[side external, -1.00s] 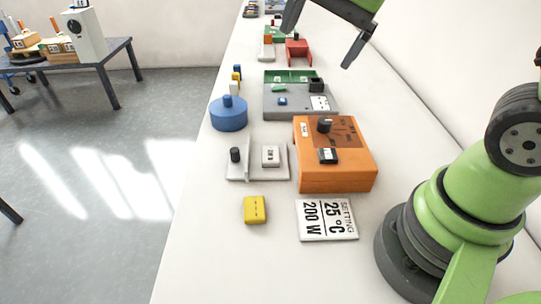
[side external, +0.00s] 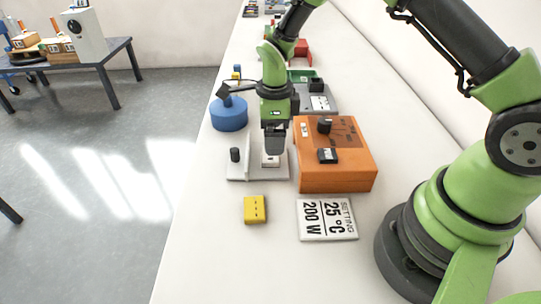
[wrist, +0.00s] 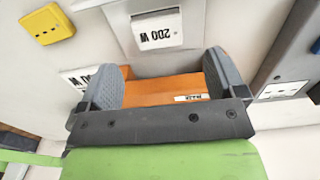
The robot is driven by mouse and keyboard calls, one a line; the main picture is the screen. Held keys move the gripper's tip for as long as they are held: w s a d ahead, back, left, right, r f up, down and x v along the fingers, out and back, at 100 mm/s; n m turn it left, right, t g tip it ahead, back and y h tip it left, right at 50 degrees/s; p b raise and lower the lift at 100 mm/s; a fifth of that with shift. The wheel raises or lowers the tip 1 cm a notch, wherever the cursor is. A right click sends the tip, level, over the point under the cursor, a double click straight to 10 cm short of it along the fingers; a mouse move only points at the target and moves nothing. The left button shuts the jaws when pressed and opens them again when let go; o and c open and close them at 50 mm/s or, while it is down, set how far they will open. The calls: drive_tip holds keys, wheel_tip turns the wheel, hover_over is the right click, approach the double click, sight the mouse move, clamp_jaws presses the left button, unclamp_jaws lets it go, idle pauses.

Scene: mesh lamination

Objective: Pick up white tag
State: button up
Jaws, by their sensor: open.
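The white tag (side external: 270,163) is a small white block that sits on the right part of a light grey stand (side external: 240,174). I cannot tell the exact height of the fingertips above the tag.
The orange box (side external: 335,178) with a black knob stands close to the right of the stand. A black peg (side external: 235,154) stands on the stand's left part. A yellow block (side external: 255,209) and a printed setting card (side external: 327,219) lie in front. A blue round weight (side external: 229,115) is behind.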

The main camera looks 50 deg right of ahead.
wheel_tip(320, 180, down, 6)
drive_tip(key=shift+a+r, duration=0.1)
drive_tip(key=shift+r, duration=0.15)
drive_tip(key=c, duration=1.1)
drive_tip(key=shift+r, duration=0.1)
